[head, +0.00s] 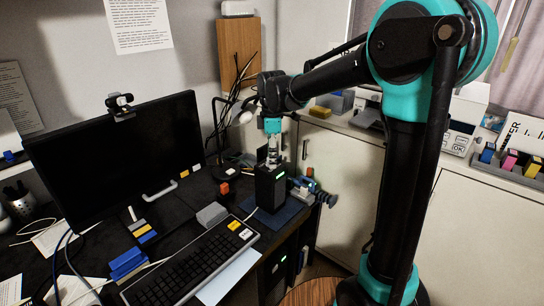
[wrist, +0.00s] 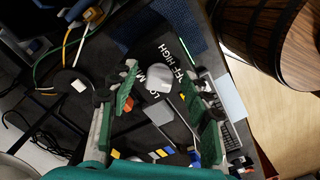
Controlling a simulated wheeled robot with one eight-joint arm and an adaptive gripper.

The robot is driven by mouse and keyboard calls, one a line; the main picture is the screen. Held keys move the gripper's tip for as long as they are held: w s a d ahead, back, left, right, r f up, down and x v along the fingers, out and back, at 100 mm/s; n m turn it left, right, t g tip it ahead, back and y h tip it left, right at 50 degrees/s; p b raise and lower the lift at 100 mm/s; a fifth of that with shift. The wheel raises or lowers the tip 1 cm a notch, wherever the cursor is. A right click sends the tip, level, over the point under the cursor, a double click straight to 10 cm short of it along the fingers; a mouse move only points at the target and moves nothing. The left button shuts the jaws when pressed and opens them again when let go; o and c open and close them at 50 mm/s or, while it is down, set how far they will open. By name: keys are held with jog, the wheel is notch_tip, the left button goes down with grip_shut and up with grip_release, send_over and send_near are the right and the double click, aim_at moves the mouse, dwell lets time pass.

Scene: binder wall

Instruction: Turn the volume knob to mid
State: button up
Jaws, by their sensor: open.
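The volume knob (wrist: 159,82) is a pale grey dial on top of a black box (head: 270,190). In the wrist view, white lettering around the knob reads OFF, HIGH and parts of other words; a finger covers some of it. I cannot tell which mark the knob points to. My gripper (wrist: 160,77) is open, with one green-padded finger on each side of the knob. I cannot tell whether either finger touches it. In the head view, my gripper (head: 272,160) points down just above the box top and hides the knob.
A keyboard (head: 195,265) and a monitor (head: 115,150) stand left of the box. Cables and a dark lamp stem rise behind. A wooden barrel (wrist: 270,30) shows in the wrist view.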

grip_shut()
jog(key=shift+m, duration=0.3)
